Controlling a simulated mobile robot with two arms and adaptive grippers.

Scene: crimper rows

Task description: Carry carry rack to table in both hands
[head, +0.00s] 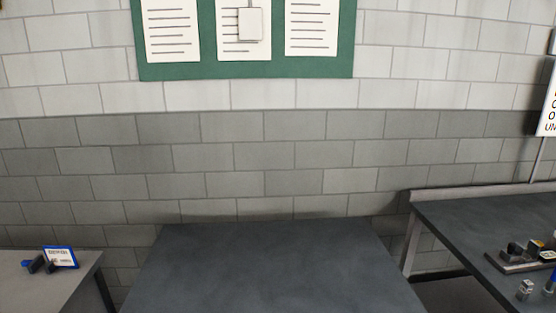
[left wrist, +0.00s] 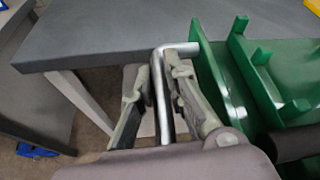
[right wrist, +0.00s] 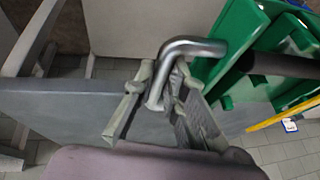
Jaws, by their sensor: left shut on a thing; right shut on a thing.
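The green carry rack (left wrist: 262,75) shows in the left wrist view at the right, with a metal handle bar on its side. My left gripper (left wrist: 155,75) is shut on that metal handle. The rack also shows in the right wrist view (right wrist: 235,45) at the upper right. My right gripper (right wrist: 158,80) is shut on its bent metal handle. The dark grey table (head: 270,270) stands straight ahead in the head view, its top bare. The table edge also shows beside the rack in the left wrist view (left wrist: 110,45). The rack and both grippers are outside the head view.
A side table (head: 75,275) at the left holds a blue-framed sign (head: 60,257). A dark bench (head: 470,230) at the right holds a tray of small items (head: 525,258). A block wall with a green notice board (head: 180,71) is behind. The middle table is clear.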

